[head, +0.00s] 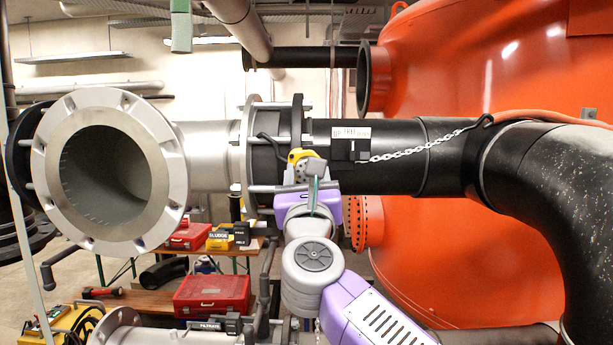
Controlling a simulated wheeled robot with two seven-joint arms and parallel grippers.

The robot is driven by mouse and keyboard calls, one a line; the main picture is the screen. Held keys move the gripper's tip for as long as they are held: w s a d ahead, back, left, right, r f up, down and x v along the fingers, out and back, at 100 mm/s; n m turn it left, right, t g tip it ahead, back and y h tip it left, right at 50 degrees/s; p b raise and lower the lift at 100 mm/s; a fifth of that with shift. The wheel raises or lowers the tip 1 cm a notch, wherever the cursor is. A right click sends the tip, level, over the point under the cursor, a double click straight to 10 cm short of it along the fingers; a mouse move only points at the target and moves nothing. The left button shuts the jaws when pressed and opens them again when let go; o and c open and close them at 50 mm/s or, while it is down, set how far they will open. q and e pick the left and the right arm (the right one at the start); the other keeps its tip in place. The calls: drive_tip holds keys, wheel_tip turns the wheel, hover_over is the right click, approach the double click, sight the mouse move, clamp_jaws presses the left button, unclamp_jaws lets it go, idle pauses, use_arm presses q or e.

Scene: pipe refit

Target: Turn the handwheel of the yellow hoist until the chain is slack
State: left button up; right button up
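The yellow hoist (300,155) sits at the flange joint in the middle of the head view, partly hidden by my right gripper. A black curved bar (270,147) shows just left of it. I cannot make out the handwheel. My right gripper (309,168) is at the hoist, with the arm coming up from the lower right; its fingers are too small and covered to tell whether they are open or shut, or touching. The chain (425,147) rises from a black block (350,150) to a dark strap on the black pipe at right, nearly straight. My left gripper is not in view.
A large grey flanged pipe end (107,170) faces me at left. The black pipe (395,180) runs right into a big elbow (560,190), before an orange tank (460,60). Red toolboxes (212,294) and a bench stand below. Free room is narrow around the flange.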

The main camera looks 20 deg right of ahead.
drive_tip(key=shift+d+r+n+g+y, duration=0.15)
drive_tip(key=shift+n+y, duration=0.9)
drive_tip(key=shift+n, duration=1.1)
drive_tip(key=shift+a+f+n+g+y, duration=0.1)
drive_tip(key=shift+n+g+y, duration=0.15)
drive_tip(key=shift+n+y, duration=1.35)
drive_tip(key=shift+d+r+n+g+y, duration=0.15)
drive_tip(key=shift+n+y, duration=0.3)
drive_tip(key=shift+n, duration=2.3)
drive_tip(key=shift+f+n, duration=0.1)
drive_tip(key=shift+n, duration=0.2)
drive_tip(key=o, duration=1.1)
drive_tip(key=shift+s, duration=0.1)
drive_tip(key=shift+c, duration=0.2)
drive_tip(key=b+v, duration=0.2)
drive_tip(key=v, duration=0.5)
drive_tip(key=shift+s, duration=0.3)
